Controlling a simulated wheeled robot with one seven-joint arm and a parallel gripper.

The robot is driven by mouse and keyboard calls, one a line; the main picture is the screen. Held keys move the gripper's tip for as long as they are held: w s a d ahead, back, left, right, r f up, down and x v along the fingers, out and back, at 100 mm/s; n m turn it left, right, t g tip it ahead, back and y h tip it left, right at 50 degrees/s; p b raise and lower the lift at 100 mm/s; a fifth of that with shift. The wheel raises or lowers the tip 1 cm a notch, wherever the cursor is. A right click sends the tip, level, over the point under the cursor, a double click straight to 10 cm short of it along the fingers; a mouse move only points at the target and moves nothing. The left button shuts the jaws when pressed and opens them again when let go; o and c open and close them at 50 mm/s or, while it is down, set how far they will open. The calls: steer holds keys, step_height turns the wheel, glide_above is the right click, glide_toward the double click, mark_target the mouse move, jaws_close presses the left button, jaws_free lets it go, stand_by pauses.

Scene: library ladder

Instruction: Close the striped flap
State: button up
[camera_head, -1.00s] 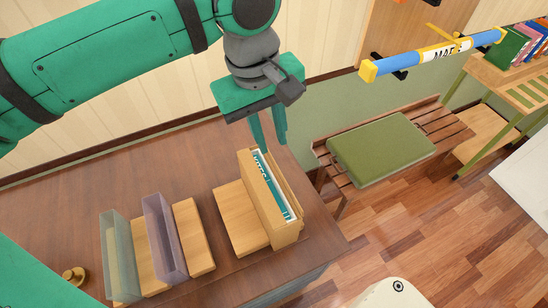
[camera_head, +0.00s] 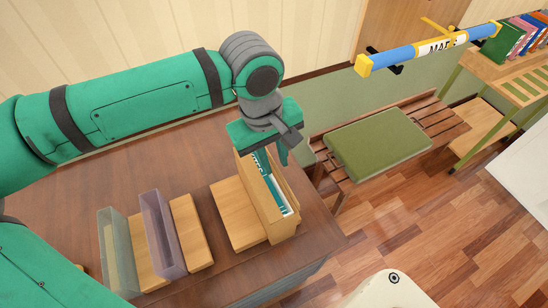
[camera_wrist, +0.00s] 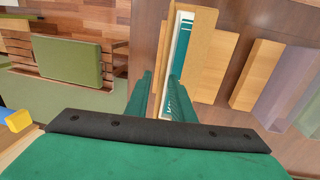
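The striped flap (camera_head: 522,86), a pale wooden panel with green stripes, lies folded out flat at the far right of the head view, in front of a row of books. My gripper (camera_head: 275,158) is far to its left, over the end of a wooden file box (camera_head: 262,212). In the wrist view my gripper (camera_wrist: 158,92) has its fingers apart and pointing at the box (camera_wrist: 198,55), with nothing clearly held. The fingertips are partly hidden in the head view; I cannot tell if they touch the box. The flap is not recognisable in the wrist view.
The box holds teal and white files (camera_head: 268,185) on a brown table (camera_head: 165,150), beside wooden blocks and translucent dividers (camera_head: 160,235). A bench with a green cushion (camera_head: 378,145) and a blue tube (camera_head: 420,50) lie between my gripper and the flap.

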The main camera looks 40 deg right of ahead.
mark_target(259, 178)
jaws_close()
steer(key=shift+a+h, duration=0.15)
steer(key=shift+h, duration=0.15)
steer(key=h, duration=0.1)
steer(key=a+h, duration=0.1)
steer(key=shift+w+a+f+g+h, duration=0.2)
steer(key=shift+w+a+g+h, duration=0.1)
steer(key=shift+g+h, duration=0.1)
steer(key=h, duration=0.1)
steer(key=a+f+h, duration=0.1)
steer(key=h, duration=0.1)
steer(key=shift+g, duration=0.4)
steer(key=shift+a+f+h, duration=0.15)
steer(key=shift+h, duration=0.45)
steer(key=shift+a+f+h, duration=0.1)
steer(key=shift+h, duration=0.5)
steer(key=shift+w, duration=0.15)
jaws_free()
steer(key=shift+a, duration=0.1)
